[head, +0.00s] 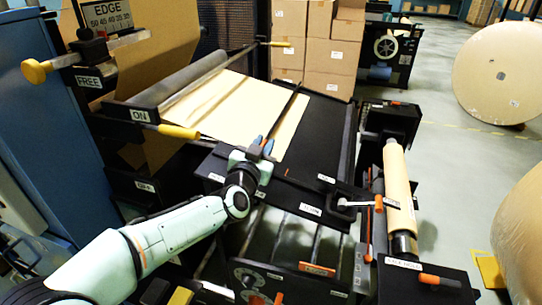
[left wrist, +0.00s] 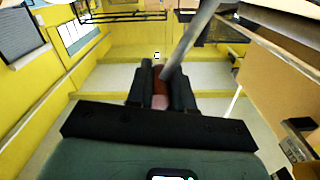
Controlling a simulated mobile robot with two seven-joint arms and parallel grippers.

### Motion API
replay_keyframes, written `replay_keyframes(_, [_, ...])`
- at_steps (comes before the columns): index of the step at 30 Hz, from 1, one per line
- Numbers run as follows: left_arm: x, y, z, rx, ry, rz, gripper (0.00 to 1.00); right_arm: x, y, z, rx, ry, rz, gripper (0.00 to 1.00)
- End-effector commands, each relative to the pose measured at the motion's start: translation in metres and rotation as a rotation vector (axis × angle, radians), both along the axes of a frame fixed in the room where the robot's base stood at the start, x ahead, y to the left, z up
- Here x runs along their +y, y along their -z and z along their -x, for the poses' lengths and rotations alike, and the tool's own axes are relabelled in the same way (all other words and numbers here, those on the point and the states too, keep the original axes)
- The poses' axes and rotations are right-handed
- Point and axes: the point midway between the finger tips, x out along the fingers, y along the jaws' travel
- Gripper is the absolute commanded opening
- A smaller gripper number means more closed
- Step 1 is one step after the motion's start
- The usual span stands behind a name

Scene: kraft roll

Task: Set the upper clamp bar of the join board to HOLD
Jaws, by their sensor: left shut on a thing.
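The join board (head: 322,130) is a black flat board with a tan kraft sheet (head: 222,108) lying over its left part. A dark, thin clamp bar (head: 287,108) runs across the sheet, from the board's back edge to its front. My left gripper (head: 263,144) is at the bar's near end, shut on its reddish handle (left wrist: 160,88). In the left wrist view a grey bar (left wrist: 188,45) slants up and right from the handle between the black fingers. I cannot tell whether the bar presses on the sheet. My right gripper is not in view.
A yellow handle (head: 178,131) by the ON label sticks out at left. Stacked cartons (head: 325,45) stand behind. Floor at right is open between large paper rolls (head: 497,75).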

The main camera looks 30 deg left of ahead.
Motion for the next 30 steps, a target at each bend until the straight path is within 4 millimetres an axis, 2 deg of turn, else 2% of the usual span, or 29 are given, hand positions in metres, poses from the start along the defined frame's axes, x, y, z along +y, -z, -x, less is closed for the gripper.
replay_keyframes(12, [0.026, -0.006, 0.006, -0.073, 0.002, 0.318, 0.0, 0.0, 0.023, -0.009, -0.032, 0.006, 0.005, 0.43])
replay_keyframes(30, [0.039, -0.007, 0.009, -0.069, 0.002, 0.318, 0.0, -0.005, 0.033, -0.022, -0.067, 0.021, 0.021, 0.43])
